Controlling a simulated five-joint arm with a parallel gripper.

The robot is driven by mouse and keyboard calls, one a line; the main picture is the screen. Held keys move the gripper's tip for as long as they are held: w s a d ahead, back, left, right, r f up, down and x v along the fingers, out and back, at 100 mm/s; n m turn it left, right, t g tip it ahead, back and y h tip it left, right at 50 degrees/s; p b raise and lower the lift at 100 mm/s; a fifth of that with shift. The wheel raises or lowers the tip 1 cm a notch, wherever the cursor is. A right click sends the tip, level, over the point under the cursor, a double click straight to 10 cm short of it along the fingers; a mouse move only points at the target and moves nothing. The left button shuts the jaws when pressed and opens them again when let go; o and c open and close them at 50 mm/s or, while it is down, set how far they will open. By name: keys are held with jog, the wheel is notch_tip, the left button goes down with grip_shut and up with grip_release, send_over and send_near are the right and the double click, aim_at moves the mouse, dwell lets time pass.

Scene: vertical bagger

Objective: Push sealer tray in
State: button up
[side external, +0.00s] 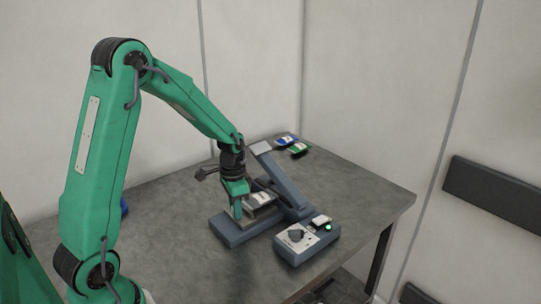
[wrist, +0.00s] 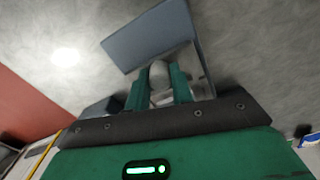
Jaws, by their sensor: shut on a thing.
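The sealer (side external: 285,187) is a blue-grey machine on the grey table, with a raised slanted arm and a low base (side external: 228,232). The sealer tray (side external: 266,211) appears as a flat piece at the base under the slanted arm, partly hidden by my gripper; how far out it is cannot be told. My gripper (side external: 238,217) points down at the left part of the sealer. In the wrist view, the green fingers of my gripper (wrist: 159,82) are shut on a pale grey rounded piece (wrist: 159,70), which looks like a tray handle. A blue-grey panel (wrist: 148,35) lies just beyond the fingers.
A blue packet (side external: 286,140) and a green packet (side external: 299,149) lie at the back. The table is clear to the right, up to its edge.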

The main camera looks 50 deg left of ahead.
jog(key=shift+w, duration=0.8)
jog(key=o, duration=1.1)
jog(key=shift+r, duration=0.15)
jog(key=shift+r, duration=2.35)
jog(key=shift+r, duration=3.95)
